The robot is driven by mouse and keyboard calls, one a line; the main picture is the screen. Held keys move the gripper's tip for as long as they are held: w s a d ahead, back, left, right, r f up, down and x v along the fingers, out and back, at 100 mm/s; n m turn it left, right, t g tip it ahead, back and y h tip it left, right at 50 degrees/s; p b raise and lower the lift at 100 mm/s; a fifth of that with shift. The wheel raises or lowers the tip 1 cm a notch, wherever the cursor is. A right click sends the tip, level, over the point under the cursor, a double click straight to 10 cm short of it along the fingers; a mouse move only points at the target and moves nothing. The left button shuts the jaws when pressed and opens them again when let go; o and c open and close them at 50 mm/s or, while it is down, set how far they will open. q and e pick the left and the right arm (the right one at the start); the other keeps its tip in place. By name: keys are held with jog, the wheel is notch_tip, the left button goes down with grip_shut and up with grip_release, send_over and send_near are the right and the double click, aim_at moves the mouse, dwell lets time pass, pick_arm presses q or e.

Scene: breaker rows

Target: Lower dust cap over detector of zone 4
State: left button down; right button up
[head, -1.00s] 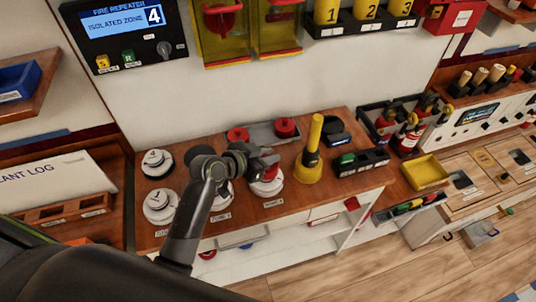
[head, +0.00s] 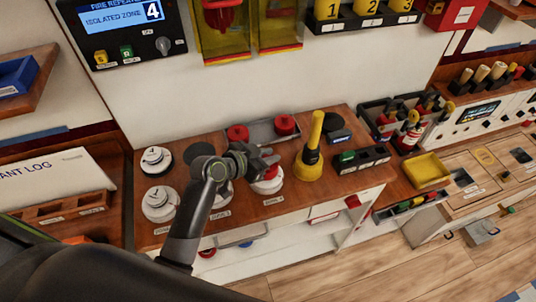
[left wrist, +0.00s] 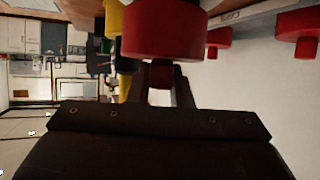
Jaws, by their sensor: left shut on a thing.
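My left gripper (head: 268,162) is shut on a red dust cap (left wrist: 163,28), holding it by its narrow stem. In the head view, only a little red of this cap shows under the fingers. It is at the top of the white detector (head: 267,186) at the front right of the bench, above a label that looks like zone 4. I cannot tell whether the cap touches the detector or is slightly above it. The fire repeater panel (head: 125,30) shows isolated zone 4. My right gripper is not in view.
Two more red caps (head: 237,133) (head: 284,125) sit on a grey tray behind. Uncapped white detectors (head: 157,160) (head: 160,204) stand at left. A yellow-based tool (head: 309,165) stands upright close to the right of the gripper, with a black-and-green holder (head: 360,160) beyond.

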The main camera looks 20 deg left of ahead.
pick_arm(q)
jog(key=shift+f+b, duration=0.55)
jog(key=shift+f, duration=0.25)
jog(key=c, duration=1.2)
grip_release()
jog(key=shift+r, duration=0.1)
jog(key=shift+c, duration=0.2)
jog(key=b+v, duration=0.2)
jog(key=v, duration=1.5)
jog(key=shift+s, duration=0.15)
jog(key=shift+a, duration=0.15)
